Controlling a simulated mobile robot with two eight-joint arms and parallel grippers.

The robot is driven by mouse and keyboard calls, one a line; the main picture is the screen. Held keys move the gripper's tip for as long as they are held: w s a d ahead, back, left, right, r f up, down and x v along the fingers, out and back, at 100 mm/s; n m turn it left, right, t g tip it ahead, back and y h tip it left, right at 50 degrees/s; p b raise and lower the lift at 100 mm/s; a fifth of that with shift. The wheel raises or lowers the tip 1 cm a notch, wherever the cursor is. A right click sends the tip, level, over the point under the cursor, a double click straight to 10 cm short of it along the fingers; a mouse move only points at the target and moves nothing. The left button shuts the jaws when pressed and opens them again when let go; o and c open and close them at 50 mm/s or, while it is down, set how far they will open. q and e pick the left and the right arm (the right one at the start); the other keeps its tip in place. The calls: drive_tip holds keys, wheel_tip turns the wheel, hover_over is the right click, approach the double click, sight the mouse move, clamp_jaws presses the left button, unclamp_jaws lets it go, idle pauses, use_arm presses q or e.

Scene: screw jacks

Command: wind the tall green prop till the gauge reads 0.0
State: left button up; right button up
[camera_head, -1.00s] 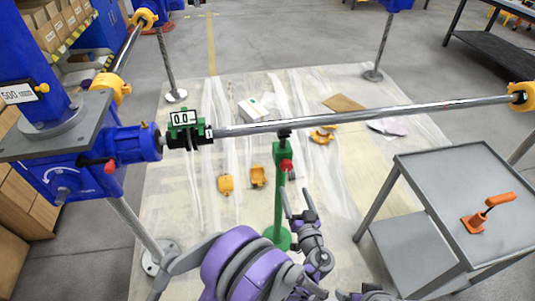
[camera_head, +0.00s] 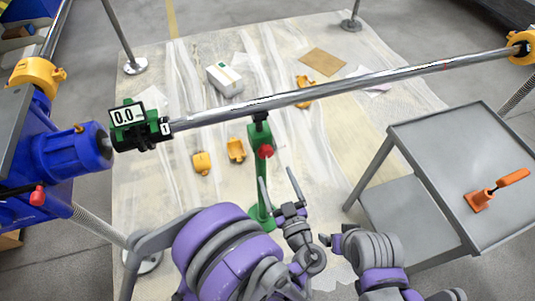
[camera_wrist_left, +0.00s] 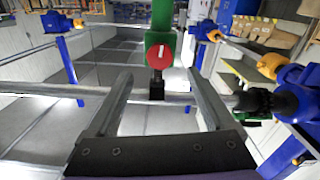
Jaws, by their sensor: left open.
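The tall green prop (camera_head: 256,187) stands upright on the sheet under the long steel shaft (camera_head: 320,93). Its dark head is at the shaft; I cannot tell how firmly it touches. A red knob (camera_head: 266,151) sits on its upper part and shows in the wrist view (camera_wrist_left: 159,56) with a white mark. The gauge (camera_head: 127,115) at the shaft's left end reads 0.0. My left gripper (camera_head: 277,173) is open and empty, just in front of the prop below the knob. In the wrist view its fingers (camera_wrist_left: 157,74) lie either side of the knob, apart from it. My right gripper (camera_head: 329,240) is low; its jaws are unclear.
A blue machine (camera_head: 65,155) is at left. Yellow pieces (camera_head: 202,163) and a white box (camera_head: 224,79) lie on the sheet (camera_head: 150,200). The shaft crosses above the prop.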

sight(267, 155)
use_arm(q)
drive_tip(key=x, duration=0.8)
drive_tip(key=shift+f, duration=0.1)
drive_tip(key=shift+c, duration=0.2)
drive_tip(key=c, duration=1.3)
drive_tip(key=shift+m+b, duration=0.3)
drive_tip(key=shift+m, duration=0.6)
drive_tip(key=shift+c, duration=0.2)
drive_tip(key=o, duration=1.4)
drive_tip(key=v, duration=1)
drive_tip(key=shift+s+d, duration=0.1)
drive_tip(key=shift+s, duration=0.25)
